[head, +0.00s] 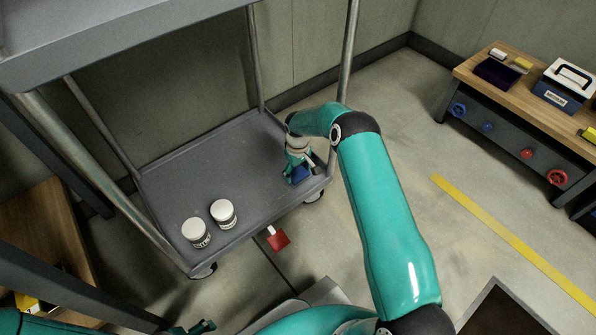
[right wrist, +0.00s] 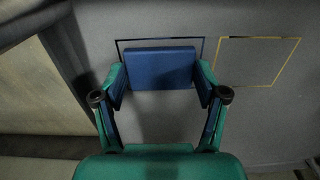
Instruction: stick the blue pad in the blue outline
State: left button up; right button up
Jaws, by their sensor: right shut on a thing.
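The blue pad (right wrist: 160,68) is held between the two fingers of my right gripper (right wrist: 160,92) in the right wrist view. In the head view the pad (head: 300,174) shows at the right end of the cart's lower shelf, under my right gripper (head: 298,165). The dark blue outline (right wrist: 203,46) is on the grey surface behind the pad. Its top edge and upper corners show around the pad; the rest is largely hidden. I cannot tell whether the pad touches the surface. Part of my left gripper (head: 198,327) shows at the bottom edge; its fingers are unclear.
A yellow outline (right wrist: 258,62) lies right of the blue one. Two white jars (head: 196,232) (head: 224,213) stand on the lower shelf (head: 185,180). Cart posts (head: 348,50) rise close to my right arm. A wooden bench (head: 470,66) stands at right.

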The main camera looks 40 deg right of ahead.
jog(key=shift+f, duration=0.1)
jog(key=o, duration=1)
